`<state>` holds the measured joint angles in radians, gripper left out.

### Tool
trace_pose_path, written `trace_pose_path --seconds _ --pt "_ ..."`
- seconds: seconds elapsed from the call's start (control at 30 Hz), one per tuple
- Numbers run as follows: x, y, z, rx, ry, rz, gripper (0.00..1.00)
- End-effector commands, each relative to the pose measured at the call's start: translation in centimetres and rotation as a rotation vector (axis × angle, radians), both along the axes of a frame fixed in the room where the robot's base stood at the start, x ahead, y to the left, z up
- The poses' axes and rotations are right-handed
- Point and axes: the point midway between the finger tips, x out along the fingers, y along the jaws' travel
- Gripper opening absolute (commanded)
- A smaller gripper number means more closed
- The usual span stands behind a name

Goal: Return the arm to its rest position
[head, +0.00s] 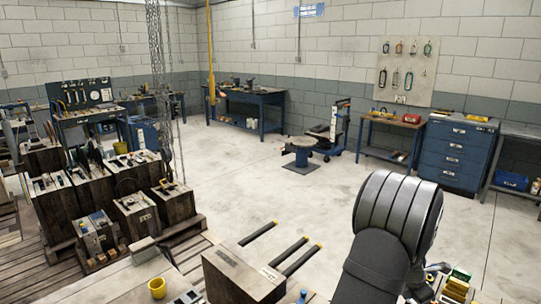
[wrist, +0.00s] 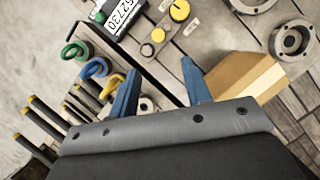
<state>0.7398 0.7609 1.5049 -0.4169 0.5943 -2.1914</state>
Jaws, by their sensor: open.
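My gripper (wrist: 160,68) shows in the wrist view as two blue fingers, spread apart with nothing held between them. A wooden table or crate top with several parts lies beyond the fingers. The right finger overlaps a tan wooden block (wrist: 240,75) in the picture; I cannot tell whether they touch. In the head view my arm's large grey link fills the lower right and hides most of what is behind it. The gripper itself cannot be made out clearly there.
Around the fingers are a label box (wrist: 118,14), yellow knobs (wrist: 179,11), a blue eye ring (wrist: 95,68), black yellow-tipped rods (wrist: 45,110) and a steel flange (wrist: 291,38). Wooden crates (head: 68,198) stand left. Open floor (head: 255,185) lies mid-room; a blue drawer cabinet (head: 456,153) stands right.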

Motion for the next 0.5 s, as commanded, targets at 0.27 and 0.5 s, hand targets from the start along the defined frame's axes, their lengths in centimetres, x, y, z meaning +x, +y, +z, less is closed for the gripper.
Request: trace_pose_path --seconds 0.27,0.5 --pt "-0.3 1.8 4.5 -0.002 -0.002 0.001 0.44" --pt "-0.5 3.0 5.3 -0.006 0.038 0.035 0.44"
